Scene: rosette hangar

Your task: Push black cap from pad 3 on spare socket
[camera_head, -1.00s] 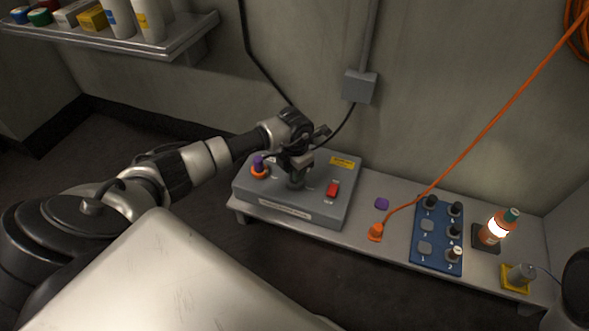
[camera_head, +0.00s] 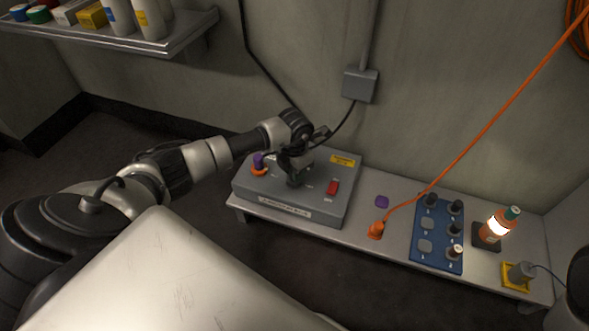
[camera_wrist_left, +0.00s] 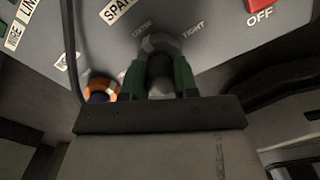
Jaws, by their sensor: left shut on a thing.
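My left gripper (camera_head: 295,172) is over the middle of the grey box (camera_head: 330,212), pointing down. In the left wrist view its green fingers (camera_wrist_left: 160,80) are shut on a dark, round piece, which I take for the black cap (camera_wrist_left: 160,66). A grey hex collar (camera_wrist_left: 160,44) sits at its far end, between the LOOSE and TIGHT marks near a label starting "SPAR". Whether the cap is fully seated is hidden by the fingers. The blue pad board (camera_head: 437,262) at right holds several black caps; two pads at its left are bare.
A purple cap (camera_head: 258,160) in an orange ring stands left of the gripper. A red switch (camera_head: 332,187) sits right of it. An orange plug and cable (camera_head: 375,231), a lit bottle (camera_head: 495,228) and a yellow-based piece (camera_head: 517,274) stand along the bench. A black cable hangs behind.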

